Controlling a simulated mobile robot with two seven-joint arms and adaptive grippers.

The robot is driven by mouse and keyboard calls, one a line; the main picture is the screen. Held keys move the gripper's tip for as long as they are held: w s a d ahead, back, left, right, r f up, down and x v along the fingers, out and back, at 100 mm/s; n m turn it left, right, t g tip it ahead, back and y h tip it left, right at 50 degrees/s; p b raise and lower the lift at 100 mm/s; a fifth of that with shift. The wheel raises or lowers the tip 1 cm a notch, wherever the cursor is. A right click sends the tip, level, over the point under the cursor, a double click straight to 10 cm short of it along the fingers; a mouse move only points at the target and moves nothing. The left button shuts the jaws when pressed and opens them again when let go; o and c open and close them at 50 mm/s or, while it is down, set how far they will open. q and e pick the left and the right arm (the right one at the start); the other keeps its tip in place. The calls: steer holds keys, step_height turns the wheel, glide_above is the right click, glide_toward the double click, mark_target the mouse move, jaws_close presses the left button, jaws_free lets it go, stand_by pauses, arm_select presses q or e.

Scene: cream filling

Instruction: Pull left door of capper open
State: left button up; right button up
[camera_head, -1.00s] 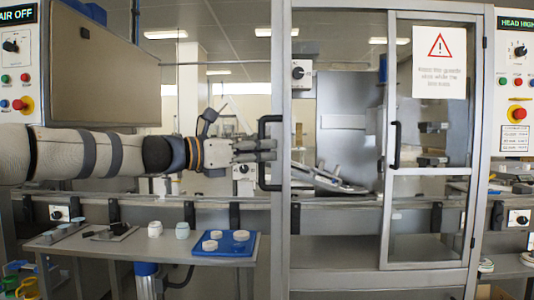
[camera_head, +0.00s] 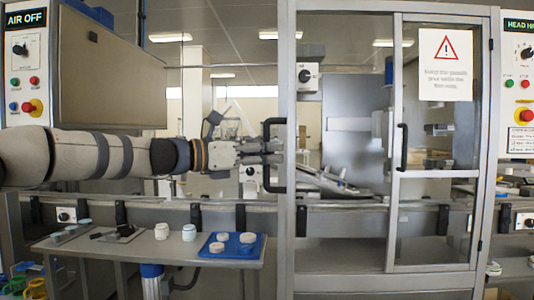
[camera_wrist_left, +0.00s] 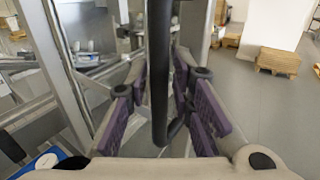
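The capper's left door (camera_head: 287,220) shows as a tall grey frame, swung out and nearly edge-on to me. Its black handle (camera_head: 268,155) sticks out to the left. My left gripper (camera_head: 274,152) reaches in from the left at the height of the handle. In the left wrist view the handle (camera_wrist_left: 160,75) stands upright between the two purple-padded finger pairs of my left gripper (camera_wrist_left: 162,115). Gaps show on both sides of the bar, so the fingers are open around it. My right gripper is out of view.
The capper's right door (camera_head: 437,215) is shut and carries a warning sign (camera_head: 446,64) and a black handle (camera_head: 402,147). A table (camera_head: 110,248) with a blue tray (camera_head: 250,250) and white jars stands below my left arm.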

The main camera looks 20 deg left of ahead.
arm_select(q)
steer(key=v, duration=1.2)
